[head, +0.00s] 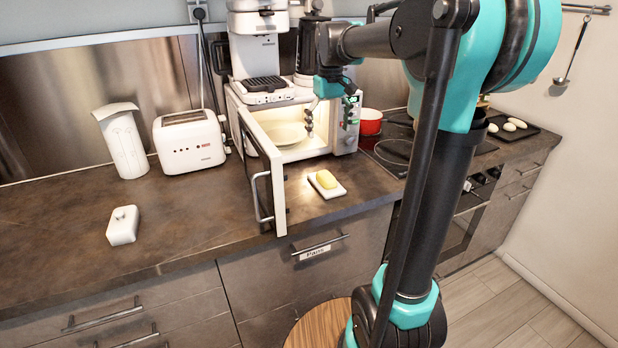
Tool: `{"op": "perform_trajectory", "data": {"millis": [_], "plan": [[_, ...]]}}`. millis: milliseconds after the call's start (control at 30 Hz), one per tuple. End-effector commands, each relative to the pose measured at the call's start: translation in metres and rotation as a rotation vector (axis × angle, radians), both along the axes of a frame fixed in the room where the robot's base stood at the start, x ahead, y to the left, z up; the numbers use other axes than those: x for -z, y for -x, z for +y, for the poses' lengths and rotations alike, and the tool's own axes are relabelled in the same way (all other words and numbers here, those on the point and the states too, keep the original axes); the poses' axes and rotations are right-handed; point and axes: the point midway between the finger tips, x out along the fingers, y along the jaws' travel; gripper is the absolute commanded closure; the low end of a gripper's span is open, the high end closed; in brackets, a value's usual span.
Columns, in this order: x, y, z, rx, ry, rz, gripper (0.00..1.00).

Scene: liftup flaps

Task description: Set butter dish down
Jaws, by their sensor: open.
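The butter dish base (338,191) is a small white tray with a yellow piece of butter (327,179) on it. It rests flat on the counter in front of the open microwave (340,136). A white lid-like piece with a small knob (122,226) sits apart on the left of the counter. My gripper (328,118) is open, in front of the right part of the microwave opening and above and behind the butter dish. It does not touch the dish. No object shows between its fingers.
The microwave door (262,170) stands open toward the front, left of the butter dish; a plate (285,134) is inside. A toaster (189,140) and white pitcher (123,143) stand left. A red pot (371,122) is on the right. The left front counter is mostly clear.

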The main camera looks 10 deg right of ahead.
Motion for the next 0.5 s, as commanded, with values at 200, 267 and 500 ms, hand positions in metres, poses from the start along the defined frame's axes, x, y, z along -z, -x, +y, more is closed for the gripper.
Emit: {"op": "perform_trajectory", "data": {"millis": [200, 267, 500], "plan": [[0.038, 0.0, 0.0, 0.0, 0.0, 0.0, 0.1], [0.05, 0.0, 0.0, 0.0, 0.0, 0.0, 0.1], [0.096, 0.0, 0.0, 0.0, 0.0, -0.001, 0.1]]}}
